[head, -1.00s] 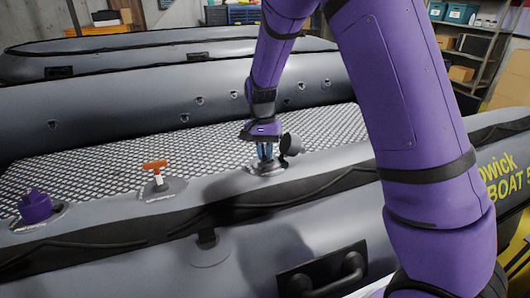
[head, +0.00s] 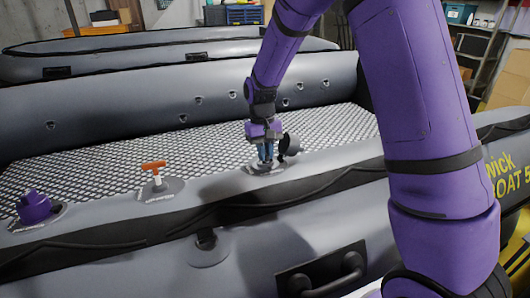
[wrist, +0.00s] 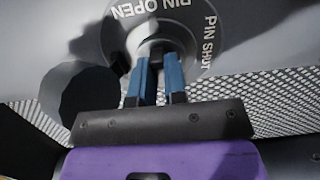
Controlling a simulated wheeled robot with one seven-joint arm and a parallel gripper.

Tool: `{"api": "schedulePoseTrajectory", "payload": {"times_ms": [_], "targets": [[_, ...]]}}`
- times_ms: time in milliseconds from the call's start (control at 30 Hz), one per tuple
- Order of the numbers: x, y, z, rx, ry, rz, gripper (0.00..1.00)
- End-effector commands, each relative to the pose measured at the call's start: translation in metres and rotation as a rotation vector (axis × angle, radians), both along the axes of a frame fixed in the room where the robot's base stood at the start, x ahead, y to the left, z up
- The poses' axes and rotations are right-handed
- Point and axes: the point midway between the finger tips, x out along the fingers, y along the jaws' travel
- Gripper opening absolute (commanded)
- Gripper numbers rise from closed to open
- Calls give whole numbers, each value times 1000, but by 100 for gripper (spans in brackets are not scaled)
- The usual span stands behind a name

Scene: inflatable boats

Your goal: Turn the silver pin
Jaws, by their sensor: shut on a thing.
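My gripper (head: 265,152) points down at a valve on the grey boat tube (head: 330,165). In the wrist view its blue fingers (wrist: 162,75) are closed over the middle of the round valve plate (wrist: 118,35), which reads "PIN OPEN" and "PIN SHUT". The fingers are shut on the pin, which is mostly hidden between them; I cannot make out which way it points. A dark round cap (wrist: 88,97) hangs open beside the valve; it also shows right of the gripper in the head view (head: 290,144).
An orange T-handle (head: 153,167) and a purple cap (head: 38,205) sit on other valves further left along the tube. A black carry handle (head: 322,272) is on the boat's near side. Another grey boat (head: 150,60) lies behind.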

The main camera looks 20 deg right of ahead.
Motion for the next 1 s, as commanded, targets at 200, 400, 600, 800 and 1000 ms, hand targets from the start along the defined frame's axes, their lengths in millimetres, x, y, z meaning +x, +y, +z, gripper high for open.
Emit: {"api": "schedulePoseTrajectory", "payload": {"times_ms": [200, 400, 600, 800, 1000], "targets": [[0, 0, 0, 2, 0, 14, 0], [0, 0, 0, 2, 0, 14, 0], [0, 0, 0, 2, 0, 13, 38], [0, 0, 0, 2, 0, 12, 38], [3, 0, 12, 2, -3, 11, 38]]}}
